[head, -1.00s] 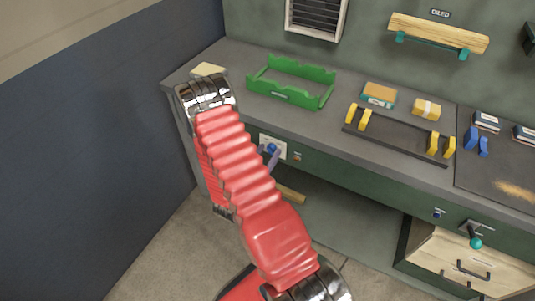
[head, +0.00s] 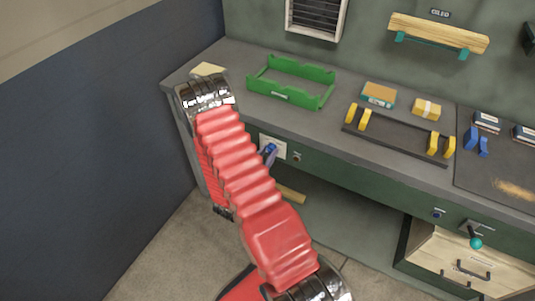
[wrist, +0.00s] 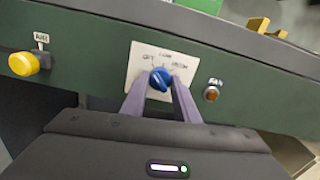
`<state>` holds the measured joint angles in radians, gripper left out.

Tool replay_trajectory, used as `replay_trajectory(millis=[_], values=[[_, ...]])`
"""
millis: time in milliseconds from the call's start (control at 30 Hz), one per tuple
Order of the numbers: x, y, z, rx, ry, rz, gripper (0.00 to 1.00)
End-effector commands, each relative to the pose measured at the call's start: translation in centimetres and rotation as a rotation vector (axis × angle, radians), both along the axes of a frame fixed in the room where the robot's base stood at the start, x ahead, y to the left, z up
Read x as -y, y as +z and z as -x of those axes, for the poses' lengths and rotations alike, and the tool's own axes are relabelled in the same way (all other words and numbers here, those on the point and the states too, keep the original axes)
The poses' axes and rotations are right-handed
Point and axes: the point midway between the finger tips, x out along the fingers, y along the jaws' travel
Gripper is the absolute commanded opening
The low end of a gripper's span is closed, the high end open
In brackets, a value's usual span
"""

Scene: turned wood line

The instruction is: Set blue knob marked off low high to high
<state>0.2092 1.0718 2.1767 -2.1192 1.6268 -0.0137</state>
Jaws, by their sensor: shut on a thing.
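The blue knob (wrist: 160,77) sits on a white plate (wrist: 143,62) on the green front panel. The plate is marked OFF at left, LOW at top and HIGH at right in the wrist view. My gripper (wrist: 157,85) is shut on the knob, with one grey-purple finger on each side. The knob's ridge looks tilted, but I cannot tell exactly which mark it points to. In the head view the knob (head: 270,148) shows just right of my red arm, which hides part of the plate and the gripper.
Above, the bench carries a green rack (head: 285,97) and a dark tray with yellow uprights (head: 395,143). A teal-tipped lever (head: 475,243) is far right.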

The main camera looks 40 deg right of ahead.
Motion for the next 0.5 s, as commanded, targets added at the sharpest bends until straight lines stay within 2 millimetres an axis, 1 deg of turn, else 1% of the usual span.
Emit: replay_trajectory(millis=[267,500], values=[[-0.07,-0.01,-0.11,0.071,0.004,-0.026,0.05],[-0.08,-0.02,-0.1,0.215,0.004,-0.078,0.05]])
